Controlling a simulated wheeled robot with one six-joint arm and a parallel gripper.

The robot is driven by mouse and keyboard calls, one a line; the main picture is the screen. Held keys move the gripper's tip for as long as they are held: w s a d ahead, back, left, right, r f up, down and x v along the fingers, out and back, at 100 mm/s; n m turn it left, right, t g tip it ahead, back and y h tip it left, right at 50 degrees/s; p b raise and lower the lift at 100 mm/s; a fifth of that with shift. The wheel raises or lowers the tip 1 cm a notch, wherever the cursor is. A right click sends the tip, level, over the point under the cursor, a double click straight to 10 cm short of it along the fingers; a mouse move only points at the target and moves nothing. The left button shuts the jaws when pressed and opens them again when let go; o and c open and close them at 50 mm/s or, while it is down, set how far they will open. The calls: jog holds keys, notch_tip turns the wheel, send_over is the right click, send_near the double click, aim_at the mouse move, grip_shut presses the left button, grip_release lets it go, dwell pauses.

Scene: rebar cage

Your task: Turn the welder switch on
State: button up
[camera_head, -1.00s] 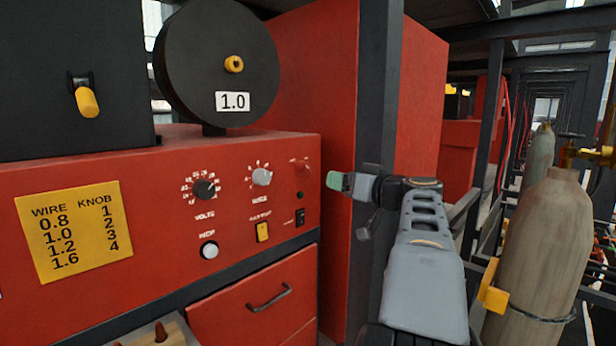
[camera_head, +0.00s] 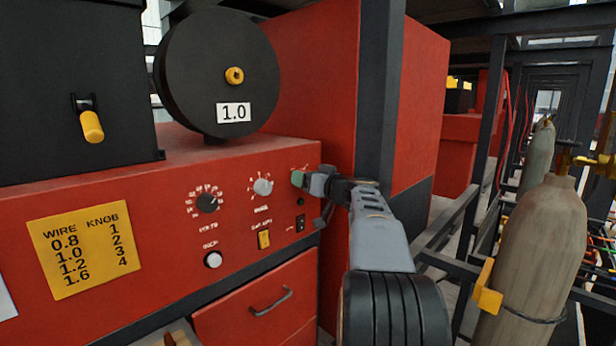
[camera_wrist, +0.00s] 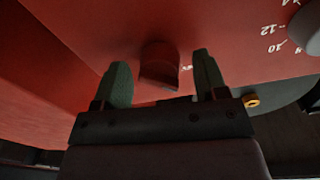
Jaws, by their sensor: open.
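The red welder panel (camera_head: 160,200) fills the left of the head view. My gripper (camera_head: 297,179) is at its upper right corner, green fingertips toward the panel face. In the wrist view my gripper (camera_wrist: 161,72) is open, with a small red switch (camera_wrist: 159,62) between its two fingers. The fingers stand either side of the switch; contact is not visible. In the head view my gripper hides that switch. A black rocker switch (camera_head: 300,223) and a yellow rocker (camera_head: 264,239) sit lower on the panel.
Two dial knobs (camera_head: 207,203) (camera_head: 263,187) and a white button (camera_head: 212,260) are left of my gripper. A black wire reel (camera_head: 215,70) stands on the welder. A dark post (camera_head: 378,90) rises behind my arm. Gas cylinders (camera_head: 535,250) stand at right.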

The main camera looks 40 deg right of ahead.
jog(key=c, duration=0.9)
jog(key=shift+f+m+b, duration=0.1)
jog(key=shift+m+b, duration=0.2)
jog(key=shift+b, duration=0.05)
jog(key=m+b, duration=0.2)
jog(key=m, duration=0.1)
jog(key=m+b, duration=0.1)
jog(key=m, duration=0.8)
jog(key=shift+r+m+g+y+p, duration=0.3)
jog(key=m+p, duration=0.1)
jog(key=m, duration=0.2)
jog(key=shift+m, duration=0.7)
